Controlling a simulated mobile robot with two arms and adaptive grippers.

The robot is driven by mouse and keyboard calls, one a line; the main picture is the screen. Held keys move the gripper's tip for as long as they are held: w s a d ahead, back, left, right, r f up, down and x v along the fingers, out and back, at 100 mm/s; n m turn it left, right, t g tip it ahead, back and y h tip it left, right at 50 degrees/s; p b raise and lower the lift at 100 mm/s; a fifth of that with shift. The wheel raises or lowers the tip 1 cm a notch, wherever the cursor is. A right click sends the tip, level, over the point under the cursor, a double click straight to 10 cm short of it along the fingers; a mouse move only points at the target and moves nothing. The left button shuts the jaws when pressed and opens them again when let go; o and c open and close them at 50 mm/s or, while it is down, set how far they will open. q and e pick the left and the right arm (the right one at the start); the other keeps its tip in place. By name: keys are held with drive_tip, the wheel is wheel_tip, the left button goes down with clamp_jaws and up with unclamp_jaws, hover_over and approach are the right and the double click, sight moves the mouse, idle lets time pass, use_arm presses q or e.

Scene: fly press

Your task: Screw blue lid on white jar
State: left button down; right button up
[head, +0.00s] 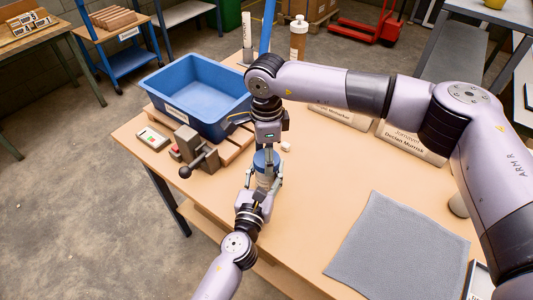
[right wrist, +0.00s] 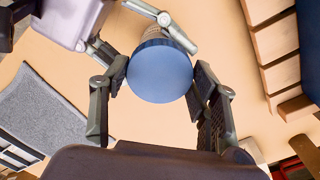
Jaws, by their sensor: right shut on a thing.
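The blue lid (right wrist: 160,72) sits between the two fingers of my right gripper (right wrist: 160,80), which comes down from above; the lid also shows in the head view (head: 265,159). The white jar (head: 266,180) is directly under the lid and mostly hidden by fingers; a ribbed part of it (right wrist: 154,32) shows behind the lid in the right wrist view. My left gripper (head: 265,183) has its fingers on both sides of the jar, closed around it. The lid looks in line with the jar's top; I cannot tell how far the threads engage.
A blue bin (head: 200,90) stands at the back left on wooden slats. A grey mat (head: 400,248) covers the right front. A brown bottle (head: 298,38) stands at the back.

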drive_tip(key=m, duration=0.8)
drive_tip(key=shift+m, duration=0.4)
drive_tip(key=m, duration=1.2)
drive_tip(key=shift+m, duration=0.4)
drive_tip(key=m, duration=1.1)
drive_tip(key=o, duration=0.7)
